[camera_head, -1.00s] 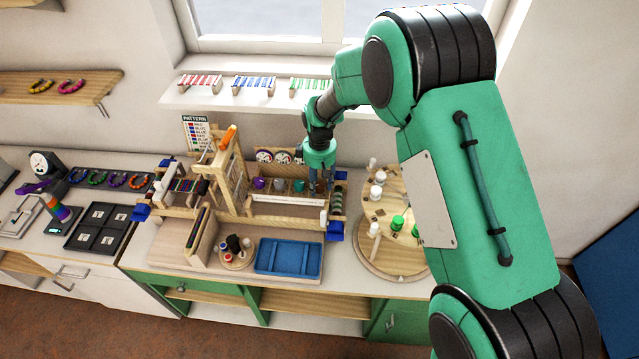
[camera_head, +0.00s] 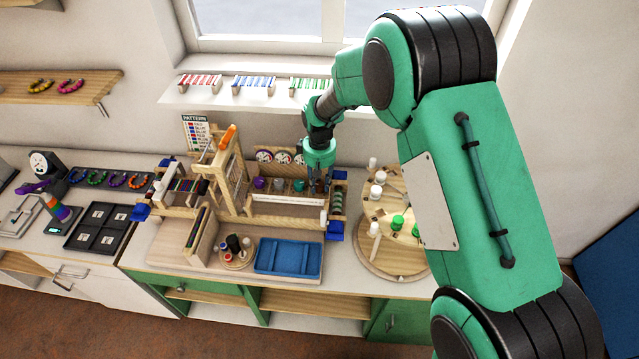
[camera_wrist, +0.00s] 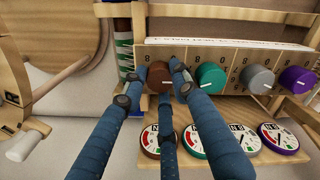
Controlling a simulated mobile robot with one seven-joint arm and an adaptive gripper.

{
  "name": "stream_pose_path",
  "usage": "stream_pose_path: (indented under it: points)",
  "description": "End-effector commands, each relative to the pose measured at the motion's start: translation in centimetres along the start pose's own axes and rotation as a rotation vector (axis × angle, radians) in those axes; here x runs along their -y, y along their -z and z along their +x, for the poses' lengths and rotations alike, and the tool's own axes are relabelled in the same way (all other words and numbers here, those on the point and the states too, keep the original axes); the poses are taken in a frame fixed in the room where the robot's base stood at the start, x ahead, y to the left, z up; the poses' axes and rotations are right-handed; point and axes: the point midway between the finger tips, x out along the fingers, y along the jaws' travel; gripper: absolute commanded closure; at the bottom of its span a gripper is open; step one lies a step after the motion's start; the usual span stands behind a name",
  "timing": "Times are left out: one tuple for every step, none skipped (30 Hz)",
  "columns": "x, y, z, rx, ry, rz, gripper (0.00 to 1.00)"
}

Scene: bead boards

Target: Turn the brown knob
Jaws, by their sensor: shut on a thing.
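The brown knob (camera_wrist: 159,78) is on the wooden panel of the bead frame, at the end of a row of knobs, in the wrist view. It has a pale pointer mark. My gripper (camera_wrist: 157,92) has its blue fingers around it, with fingertips on both sides, and is shut on it. In the head view my gripper (camera_head: 319,183) reaches down at the right end of the knob row, and the brown knob is mostly hidden there by the fingers.
Beside it are a teal knob (camera_wrist: 211,77), a grey knob (camera_wrist: 257,79) and a purple knob (camera_wrist: 298,80). Round dials (camera_wrist: 236,139) line the panel's edge. A round wooden board (camera_head: 382,262) with pegs stands to the right, and a blue tray (camera_head: 289,258) lies in front.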

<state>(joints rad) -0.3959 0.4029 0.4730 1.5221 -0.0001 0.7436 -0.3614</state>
Motion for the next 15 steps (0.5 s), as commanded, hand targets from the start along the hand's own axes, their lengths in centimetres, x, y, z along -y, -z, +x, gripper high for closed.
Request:
stream_pose_path:
  points:
    - [-0.01,0.02,0.01,-0.001,0.000,0.039,0.98]
    - [-0.01,0.03,0.00,-0.001,0.000,0.066,0.98]
    - [-0.02,0.04,-0.02,-0.001,0.000,0.103,0.98]
    - [-0.03,0.05,-0.03,-0.001,0.000,0.132,0.98]
    - [-0.03,0.06,-0.03,-0.001,0.000,0.160,0.98]
    - [-0.03,0.06,-0.04,-0.002,0.000,0.198,0.98]
    - [-0.03,0.06,-0.04,-0.002,0.000,0.227,0.98]
    - [-0.03,0.06,-0.04,-0.002,0.000,0.256,0.98]
    - [-0.03,0.05,-0.03,-0.001,0.000,0.294,0.98]
    - [-0.02,0.05,-0.03,-0.001,0.000,0.322,0.98]
    - [-0.02,0.04,-0.02,-0.001,0.000,0.351,0.98]
    - [-0.02,0.03,-0.01,-0.001,0.000,0.389,0.98]
    - [-0.02,0.03,-0.01,-0.001,0.000,0.418,0.98]
    - [-0.01,0.02,0.00,-0.001,0.000,0.446,0.98]
    - [-0.01,0.02,0.00,-0.001,0.000,0.484,0.98]
